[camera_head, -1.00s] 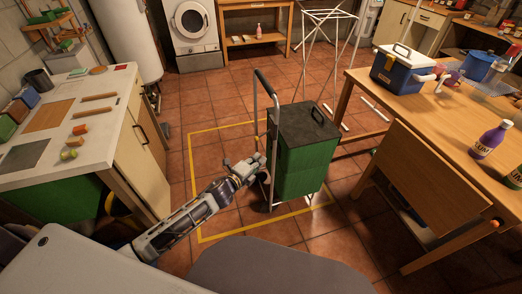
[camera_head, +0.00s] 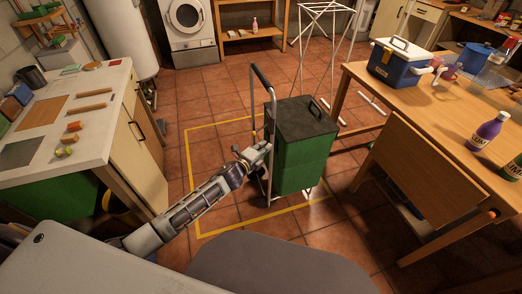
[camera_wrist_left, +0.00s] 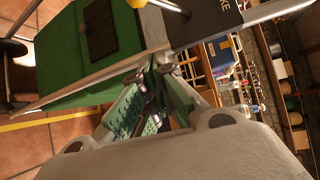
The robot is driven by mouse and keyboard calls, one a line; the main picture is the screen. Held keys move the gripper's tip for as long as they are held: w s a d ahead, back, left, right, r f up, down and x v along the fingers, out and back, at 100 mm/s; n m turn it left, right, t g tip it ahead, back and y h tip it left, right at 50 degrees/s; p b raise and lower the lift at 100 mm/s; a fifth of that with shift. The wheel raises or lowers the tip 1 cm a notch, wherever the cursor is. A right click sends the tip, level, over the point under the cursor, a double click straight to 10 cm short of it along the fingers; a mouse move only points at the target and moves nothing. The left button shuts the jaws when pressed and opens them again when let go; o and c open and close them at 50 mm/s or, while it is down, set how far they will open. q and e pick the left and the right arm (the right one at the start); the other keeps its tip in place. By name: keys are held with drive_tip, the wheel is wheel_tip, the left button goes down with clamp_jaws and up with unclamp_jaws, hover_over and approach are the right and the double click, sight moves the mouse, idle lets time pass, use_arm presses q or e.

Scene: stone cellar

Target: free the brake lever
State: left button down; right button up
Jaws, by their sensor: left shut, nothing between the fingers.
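The green cart (camera_head: 303,158) with a dark lid and a tall metal handle frame (camera_head: 252,115) stands on the tiled floor. In the left wrist view, a yellow knob (camera_wrist_left: 136,3) on a metal rod (camera_wrist_left: 165,5) shows at the top edge, beside a dark plate (camera_wrist_left: 205,22) whose visible lettering ends in "KE". It looks like the brake lever, cut off by the picture's edge. My left gripper (camera_head: 264,148) is beside the cart's handle frame; its fingers (camera_wrist_left: 152,75) are shut and empty, below the knob in the wrist view. I cannot tell whether they touch the frame. My right gripper is not in view.
A yellow floor outline (camera_head: 215,232) surrounds the cart. A wooden table (camera_head: 428,115) with a cooler (camera_head: 398,65) and bottles stands right. A white-topped counter (camera_head: 108,107) stands left. Open floor lies behind the cart.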

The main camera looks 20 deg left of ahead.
sight(272, 138)
use_arm(q)
drive_tip(key=shift+x, duration=1.1)
drive_tip(key=shift+w+d, duration=0.15)
drive_tip(key=shift+w, duration=0.3)
drive_tip(key=shift+w+f, duration=0.15)
drive_tip(key=shift+a+r+p, duration=0.25)
drive_tip(key=shift+a+p, duration=0.1)
drive_tip(key=shift+a, duration=0.65)
drive_tip(key=shift+a+r+p, duration=0.25)
drive_tip(key=shift+a+p, duration=0.05)
drive_tip(key=shift+a, duration=0.7)
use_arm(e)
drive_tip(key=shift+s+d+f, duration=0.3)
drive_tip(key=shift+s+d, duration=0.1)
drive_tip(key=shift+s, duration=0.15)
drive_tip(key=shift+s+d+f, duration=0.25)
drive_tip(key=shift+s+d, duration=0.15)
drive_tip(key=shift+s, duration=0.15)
